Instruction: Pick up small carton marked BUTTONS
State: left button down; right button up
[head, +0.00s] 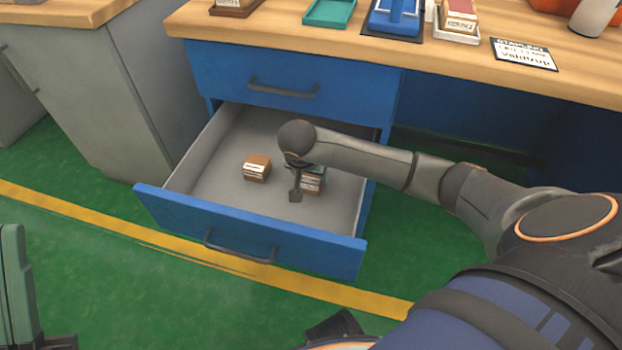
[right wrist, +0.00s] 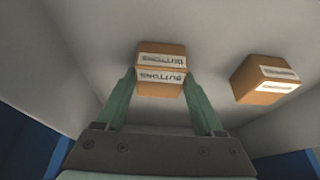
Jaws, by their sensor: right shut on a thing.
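The small carton marked BUTTONS (right wrist: 161,65) is brown with white labels on two faces, and it sits between the green fingertips of my right gripper (right wrist: 160,85) in the right wrist view. My right gripper (head: 304,178) is shut on this carton (head: 312,185) inside the open drawer in the head view. My arm and gripper partly hide the carton there. I cannot tell whether it touches the drawer floor. Part of my left gripper (head: 18,290) shows at the lower left of the head view, away from the drawer; its opening is unclear.
A second brown carton (head: 257,167) with a white label lies in the open blue drawer (head: 215,195), left of my right gripper. Its label is unreadable. The wooden bench top (head: 290,42) overhangs behind, holding trays and a card (head: 523,54). A grey cabinet (head: 125,95) stands left.

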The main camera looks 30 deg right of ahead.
jog(key=c, duration=0.5)
jog(key=shift+o, duration=0.2)
jog(key=shift+r, duration=0.1)
